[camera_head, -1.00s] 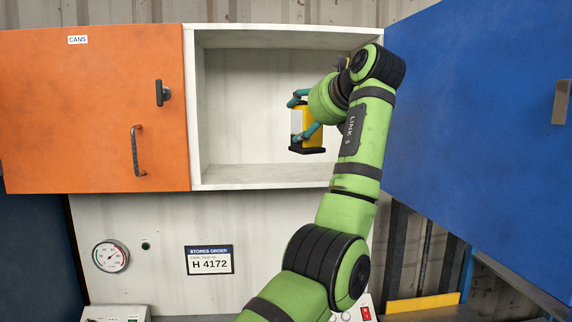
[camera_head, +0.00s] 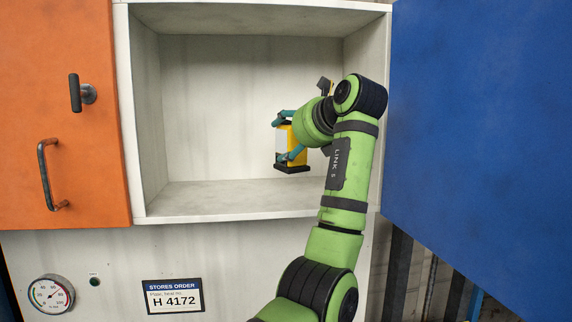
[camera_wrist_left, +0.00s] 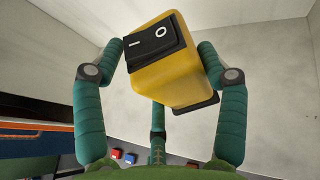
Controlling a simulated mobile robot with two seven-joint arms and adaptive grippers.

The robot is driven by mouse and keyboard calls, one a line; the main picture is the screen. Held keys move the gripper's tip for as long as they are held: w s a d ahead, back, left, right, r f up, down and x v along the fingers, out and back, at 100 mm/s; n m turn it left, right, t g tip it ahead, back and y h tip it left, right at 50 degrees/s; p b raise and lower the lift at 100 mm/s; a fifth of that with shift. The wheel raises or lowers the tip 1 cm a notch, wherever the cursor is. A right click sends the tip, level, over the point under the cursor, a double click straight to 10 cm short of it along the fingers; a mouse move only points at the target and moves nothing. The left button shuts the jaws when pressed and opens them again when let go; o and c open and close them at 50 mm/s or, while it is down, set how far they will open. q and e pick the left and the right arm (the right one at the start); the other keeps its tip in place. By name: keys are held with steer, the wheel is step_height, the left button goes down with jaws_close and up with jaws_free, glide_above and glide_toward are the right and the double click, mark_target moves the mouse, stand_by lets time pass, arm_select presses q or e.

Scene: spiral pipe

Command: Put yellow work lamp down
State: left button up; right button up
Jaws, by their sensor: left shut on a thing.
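The yellow work lamp (camera_head: 298,150) has a pale front panel and a black base. It is upright in front of or within the open white cabinet (camera_head: 240,195), with its base a little above the cabinet floor in the picture. My left gripper (camera_head: 282,138) has its teal fingers closed around the lamp's sides. In the left wrist view the fingers (camera_wrist_left: 160,75) flank the yellow lamp body (camera_wrist_left: 178,80), and a black rocker switch (camera_wrist_left: 152,42) shows on its top. Whether the base touches the floor is hard to tell. My right gripper is not in view.
The blue door (camera_head: 480,130) stands open at the right, close to my left arm. The orange door (camera_head: 55,120) with its handles is at the left. The cabinet's left part is empty. A gauge (camera_head: 50,295) and a stores order sign (camera_head: 174,296) are below.

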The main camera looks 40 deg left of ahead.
mark_target(295, 161)
arm_select(q)
steer(key=shift+w+a+f, duration=0.1)
steer(key=shift+f, duration=0.3)
steer(key=f, duration=0.2)
steer(key=f+p, duration=0.1)
steer(key=shift+w+a+f, duration=0.1)
steer(key=shift+w+a, duration=0.2)
steer(key=shift+f, duration=0.4)
steer(key=shift+s+d+f, duration=0.1)
steer(key=shift+f, duration=0.3)
steer(key=o, duration=1.4)
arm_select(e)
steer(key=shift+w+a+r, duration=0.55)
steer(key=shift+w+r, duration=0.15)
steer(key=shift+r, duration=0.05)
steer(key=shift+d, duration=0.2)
